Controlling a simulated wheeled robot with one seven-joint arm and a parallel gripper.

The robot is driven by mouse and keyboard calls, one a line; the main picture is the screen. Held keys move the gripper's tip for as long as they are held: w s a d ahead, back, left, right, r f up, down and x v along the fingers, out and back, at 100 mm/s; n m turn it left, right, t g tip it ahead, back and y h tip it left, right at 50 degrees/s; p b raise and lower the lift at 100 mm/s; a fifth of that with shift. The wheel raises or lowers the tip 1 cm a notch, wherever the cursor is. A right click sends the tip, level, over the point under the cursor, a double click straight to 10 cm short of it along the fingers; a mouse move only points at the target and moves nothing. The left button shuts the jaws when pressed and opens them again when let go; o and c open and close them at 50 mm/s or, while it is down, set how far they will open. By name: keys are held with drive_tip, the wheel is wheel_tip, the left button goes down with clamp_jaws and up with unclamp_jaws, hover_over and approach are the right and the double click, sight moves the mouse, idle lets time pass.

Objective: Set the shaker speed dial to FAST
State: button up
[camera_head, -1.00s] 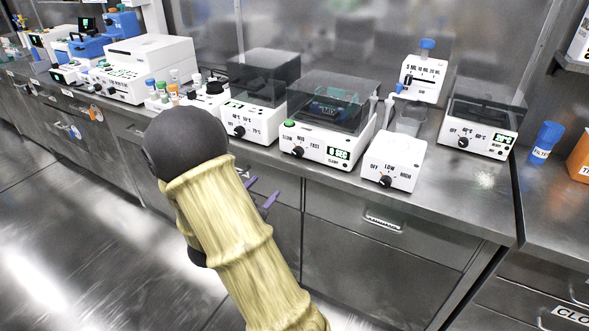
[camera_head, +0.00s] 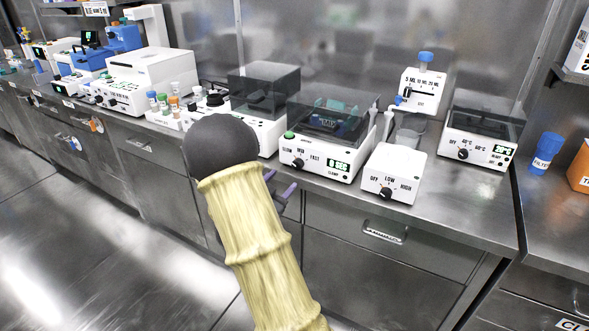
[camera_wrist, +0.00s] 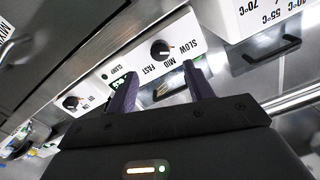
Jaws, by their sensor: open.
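The shaker (camera_head: 325,140) is a white box with a smoky clear cover, on the bench in the head view. Its black speed dial (camera_head: 298,163) is on the front face, under the labels SLOW, MID and FAST. In the wrist view the dial (camera_wrist: 159,49) appears upside down, just beyond and between my fingertips. I cannot tell for sure which label its pointer faces. My gripper (camera_head: 280,182) has two purple fingers, held low in front of the bench. In the wrist view my gripper (camera_wrist: 159,69) is open and empty, apart from the dial.
A white device with an OFF-LOW-HIGH dial (camera_head: 386,193) stands right of the shaker. A dark-lidded heater (camera_head: 262,90) stands to its left. Drawer handles (camera_head: 384,234) stick out from the bench front below. The floor in front is open.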

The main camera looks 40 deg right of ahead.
sight(296, 167)
drive_tip(key=x, duration=0.8)
drive_tip(key=shift+w+d, duration=0.1)
drive_tip(key=shift+d, duration=0.1)
drive_tip(key=c, duration=1)
